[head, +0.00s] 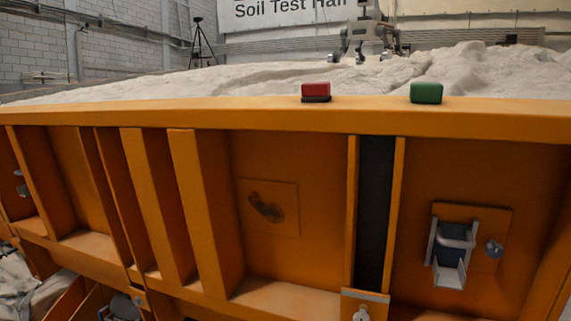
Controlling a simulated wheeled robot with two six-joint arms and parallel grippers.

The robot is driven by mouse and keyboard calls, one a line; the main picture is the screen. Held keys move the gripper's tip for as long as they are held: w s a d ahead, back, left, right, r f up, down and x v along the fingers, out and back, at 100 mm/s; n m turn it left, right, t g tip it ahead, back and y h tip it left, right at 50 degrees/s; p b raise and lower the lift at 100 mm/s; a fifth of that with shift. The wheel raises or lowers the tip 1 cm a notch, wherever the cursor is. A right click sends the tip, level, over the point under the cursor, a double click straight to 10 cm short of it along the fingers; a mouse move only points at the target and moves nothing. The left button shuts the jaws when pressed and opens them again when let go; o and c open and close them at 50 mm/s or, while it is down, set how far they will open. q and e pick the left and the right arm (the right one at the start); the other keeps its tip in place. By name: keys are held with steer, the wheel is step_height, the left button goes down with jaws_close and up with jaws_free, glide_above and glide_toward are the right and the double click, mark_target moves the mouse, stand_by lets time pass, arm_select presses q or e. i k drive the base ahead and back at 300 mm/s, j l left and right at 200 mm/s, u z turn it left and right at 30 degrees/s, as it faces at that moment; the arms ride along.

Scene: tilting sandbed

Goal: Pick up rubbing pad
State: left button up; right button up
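A red block with a dark lower layer (316,91) rests on the top rim of the orange sandbed wall (215,112), right of the middle in the head view. A green block with rounded edges (426,93) rests on the same rim, farther right and apart from the red one. Either could be the rubbing pad; I cannot tell which from this frame. Nothing touches or covers either block. Neither of my grippers is in view.
Pale, uneven sand (250,77) lies behind the rim. A legged machine (366,36) stands on it. The wall's front has upright ribs, a dark vertical strip (375,210) and a protruding metal latch (452,250). The rim between and beside the blocks is clear.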

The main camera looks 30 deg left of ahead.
mark_target(312, 92)
steer(key=k+l+z, duration=0.1)
steer(key=k+l, duration=0.2)
steer(key=k, duration=0.15)
steer(key=k+l+z, duration=0.1)
steer(key=k+l, duration=0.2)
steer(key=k, duration=0.1)
